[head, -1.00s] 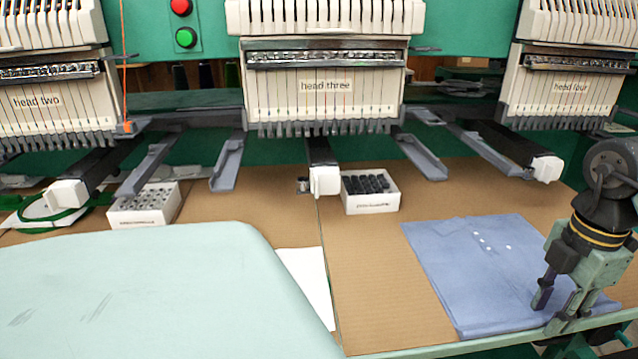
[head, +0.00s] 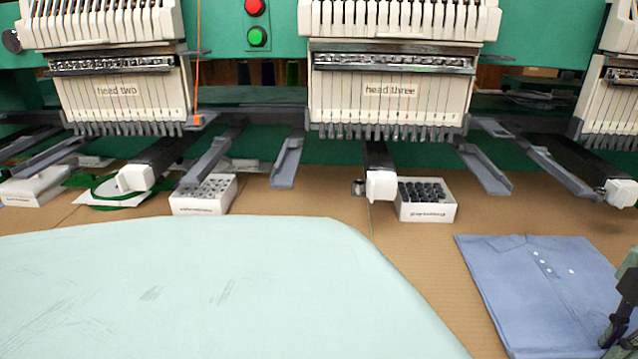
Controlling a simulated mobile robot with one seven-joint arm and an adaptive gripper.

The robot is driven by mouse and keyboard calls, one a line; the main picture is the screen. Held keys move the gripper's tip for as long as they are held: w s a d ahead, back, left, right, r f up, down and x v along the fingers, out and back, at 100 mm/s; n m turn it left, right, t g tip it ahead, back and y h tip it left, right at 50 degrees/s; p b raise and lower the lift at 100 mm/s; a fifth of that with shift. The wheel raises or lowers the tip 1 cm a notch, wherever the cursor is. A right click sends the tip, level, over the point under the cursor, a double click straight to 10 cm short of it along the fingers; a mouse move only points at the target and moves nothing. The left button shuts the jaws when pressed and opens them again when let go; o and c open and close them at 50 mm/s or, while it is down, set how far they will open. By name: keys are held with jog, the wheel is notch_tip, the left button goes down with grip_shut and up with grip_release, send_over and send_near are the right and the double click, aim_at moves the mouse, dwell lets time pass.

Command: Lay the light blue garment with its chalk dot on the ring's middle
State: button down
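The light blue garment (head: 535,290) is a folded shirt lying flat at the right of the head view, with small white dots near its upper middle. I cannot tell which of these, if any, is the chalk dot. A green ring (head: 98,199) lies at the left on a white sheet, partly under the white-tipped arm of head two. My gripper (head: 614,334) is at the lower right edge, over the garment's right part. One finger shows and the rest is cut off, so its opening and any grip on the cloth cannot be told.
A pale mint surface (head: 190,290) fills the left foreground. White boxes (head: 203,205) and (head: 427,213) stand beneath the embroidery heads, (head: 122,90) and (head: 388,90). Grey brackets (head: 287,162) and white-tipped arms (head: 381,185) jut forward. Brown board (head: 415,260) is bare left of the garment.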

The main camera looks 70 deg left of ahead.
jog(key=shift+r+p, duration=1.25)
jog(key=shift+r, duration=1)
jog(key=shift+f, duration=0.1)
